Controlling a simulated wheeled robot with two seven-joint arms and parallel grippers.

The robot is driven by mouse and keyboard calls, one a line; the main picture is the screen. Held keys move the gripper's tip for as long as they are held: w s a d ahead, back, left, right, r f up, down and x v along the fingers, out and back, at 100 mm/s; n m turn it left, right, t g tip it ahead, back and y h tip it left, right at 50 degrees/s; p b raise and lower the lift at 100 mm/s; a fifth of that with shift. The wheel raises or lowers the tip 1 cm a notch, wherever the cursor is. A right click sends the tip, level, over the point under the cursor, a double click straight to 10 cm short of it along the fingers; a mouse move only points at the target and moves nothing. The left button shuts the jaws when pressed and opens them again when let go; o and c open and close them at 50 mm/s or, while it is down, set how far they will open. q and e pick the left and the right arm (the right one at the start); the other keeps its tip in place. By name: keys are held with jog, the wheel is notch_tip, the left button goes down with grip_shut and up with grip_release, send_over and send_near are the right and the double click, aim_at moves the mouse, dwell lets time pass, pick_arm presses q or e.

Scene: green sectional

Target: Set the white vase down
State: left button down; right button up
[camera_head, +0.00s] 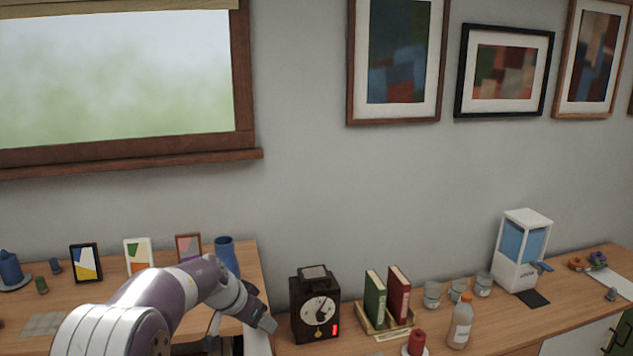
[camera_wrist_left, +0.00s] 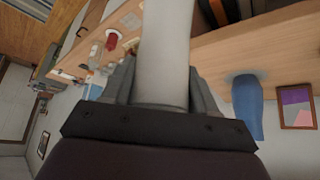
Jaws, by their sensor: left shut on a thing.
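The white vase (camera_wrist_left: 166,45) is in my left gripper (camera_wrist_left: 165,85), between its two fingers in the left wrist view. The vase runs up out of the top of that view, so its far end is hidden. In the head view my left gripper (camera_head: 262,322) is at the front, at the gap between the left table and the right counter. A pale shape below it may be part of the vase, but I cannot tell. My right gripper is in neither view.
A blue vase (camera_head: 226,256) and several small picture frames (camera_head: 138,255) stand on the left table (camera_head: 112,276). A dark clock (camera_head: 315,305), a book holder (camera_head: 385,328), a bottle (camera_head: 461,322) and a white dispenser (camera_head: 522,250) stand on the right counter (camera_head: 510,320).

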pick_arm(q)
jog(key=f+n+b, duration=0.1)
jog(key=f, duration=0.3)
jog(key=s+a+f+n+y+b, duration=0.1)
jog(key=f, duration=0.3)
jog(key=s+a+f+n, duration=0.1)
jog(key=f, duration=0.3)
jog(key=shift+a+f+t+b, duration=0.15)
jog(key=shift+t+b, duration=0.25)
jog(key=s+a+f+n+y+b, duration=0.2)
jog(key=s+a+f+n+b, duration=0.1)
jog(key=s+f, duration=0.7)
jog(key=shift+a+f, duration=0.45)
jog(key=shift+f, duration=0.15)
